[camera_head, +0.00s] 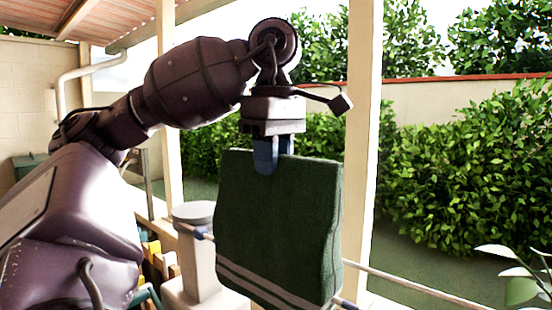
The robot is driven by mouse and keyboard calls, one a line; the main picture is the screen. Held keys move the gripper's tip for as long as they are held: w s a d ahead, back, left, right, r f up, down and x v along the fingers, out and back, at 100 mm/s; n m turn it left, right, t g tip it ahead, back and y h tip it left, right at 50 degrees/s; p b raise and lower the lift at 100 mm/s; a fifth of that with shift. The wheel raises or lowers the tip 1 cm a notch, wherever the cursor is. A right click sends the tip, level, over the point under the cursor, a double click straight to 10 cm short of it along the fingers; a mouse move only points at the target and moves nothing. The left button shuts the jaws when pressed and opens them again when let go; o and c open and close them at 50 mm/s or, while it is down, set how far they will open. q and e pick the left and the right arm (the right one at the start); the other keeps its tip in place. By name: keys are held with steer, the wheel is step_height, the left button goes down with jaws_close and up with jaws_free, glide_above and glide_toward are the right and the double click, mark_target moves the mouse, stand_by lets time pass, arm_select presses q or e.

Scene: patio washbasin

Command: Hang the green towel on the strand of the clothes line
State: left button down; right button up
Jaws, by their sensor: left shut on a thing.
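The green towel (278,225) hangs from my left gripper (266,168), in the middle of the head view. The gripper points down and its blue fingers are shut on the towel's top edge. The towel hangs nearly upright, with pale stripes near its lower edge. A thin pale strand (415,287) runs from behind the towel's lower right side toward the bottom right. The towel hides part of it, and I cannot tell whether they touch. My right gripper is out of view.
A cream post (361,150) stands just right of the towel and another post (168,110) stands to the left. A pale pedestal with a grey top (194,212) is at the towel's lower left. Leaves (521,290) show at bottom right; hedges (465,180) fill the background.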

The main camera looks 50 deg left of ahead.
mark_target(272, 212)
arm_select(q)
step_height(272, 212, down, 4)
steer(key=b, duration=0.3)
steer(key=shift+f+b, duration=0.2)
steer(key=shift+b, duration=0.2)
steer(key=shift+f+b, duration=0.35)
steer(key=shift+f, duration=0.65)
steer(key=shift+w+f, duration=0.1)
steer(key=shift+f, duration=0.3)
steer(key=shift+s+f, duration=0.2)
steer(key=shift+f, duration=0.55)
steer(key=shift+f+b, duration=0.3)
steer(key=shift+f, duration=1.7)
steer(key=shift+w+f, duration=0.1)
steer(key=shift+f, duration=2.65)
steer(key=shift+f+b, duration=0.3)
steer(key=shift+f, duration=0.25)
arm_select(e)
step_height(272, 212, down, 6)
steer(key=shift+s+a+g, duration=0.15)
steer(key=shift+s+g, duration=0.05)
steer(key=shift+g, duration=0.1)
